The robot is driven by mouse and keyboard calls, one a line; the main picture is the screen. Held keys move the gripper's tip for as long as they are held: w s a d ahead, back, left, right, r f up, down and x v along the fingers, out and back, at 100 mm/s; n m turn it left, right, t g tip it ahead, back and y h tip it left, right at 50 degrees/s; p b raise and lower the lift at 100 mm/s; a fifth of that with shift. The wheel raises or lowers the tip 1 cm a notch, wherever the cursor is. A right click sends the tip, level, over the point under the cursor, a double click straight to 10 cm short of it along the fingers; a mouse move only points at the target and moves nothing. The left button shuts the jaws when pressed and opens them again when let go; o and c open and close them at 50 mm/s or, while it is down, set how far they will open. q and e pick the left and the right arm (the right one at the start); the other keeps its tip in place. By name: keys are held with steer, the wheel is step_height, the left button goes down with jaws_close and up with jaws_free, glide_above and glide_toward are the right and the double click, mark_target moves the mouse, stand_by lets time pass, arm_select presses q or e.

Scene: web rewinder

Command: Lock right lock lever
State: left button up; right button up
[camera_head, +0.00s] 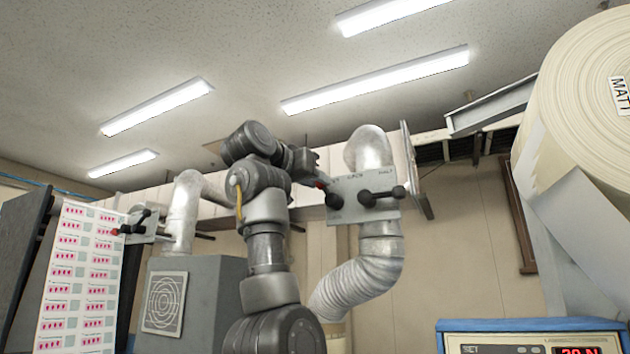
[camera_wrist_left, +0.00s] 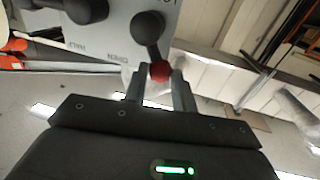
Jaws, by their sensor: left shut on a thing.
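The right lock lever (camera_head: 334,199) is a black hub with a short arm and a red knob, on a grey labelled panel (camera_head: 350,212) at the centre right of the head view. In the left wrist view the lever (camera_wrist_left: 147,28) reaches from the panel (camera_wrist_left: 112,30) down to its red knob (camera_wrist_left: 159,71). My left gripper (camera_head: 317,181) is at this knob, its two fingers on either side of it in the left wrist view (camera_wrist_left: 160,80). It is shut on the knob. My right gripper is not in view.
A second black handle (camera_head: 382,195) sits beside the lever on the same panel. A silver duct (camera_head: 365,275) runs behind and below. A similar panel (camera_head: 142,226) stands at the left near a printed web (camera_head: 80,275). A large paper roll (camera_head: 580,95) fills the upper right.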

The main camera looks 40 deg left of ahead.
arm_select(q)
steer(key=shift+a+f, duration=0.1)
steer(key=shift+f, duration=0.15)
steer(key=shift+s+a+f+n+t+y+b, duration=0.1)
steer(key=shift+a+f+n+t+y+b, duration=0.55)
steer(key=shift+n+b, duration=1.4)
steer(key=shift+s+d+f+n+g+y+b, duration=0.15)
steer(key=shift+f+n+b, duration=0.9)
steer(key=shift+n, duration=1.9)
steer(key=shift+s+a+f+n+t+y+b, duration=0.1)
steer(key=shift+a+f+n+t+y+b, duration=0.3)
steer(key=shift+f+n+b, duration=1.45)
steer(key=shift+r+n+p, duration=0.3)
steer(key=shift+r+n, duration=0.55)
steer(key=shift+r, duration=0.1)
steer(key=o, duration=1)
steer(key=shift+w, duration=0.35)
steer(key=b+v, duration=0.6)
steer(key=v, duration=0.4)
steer(key=shift+s+d, duration=0.25)
steer(key=shift+s, duration=0.05)
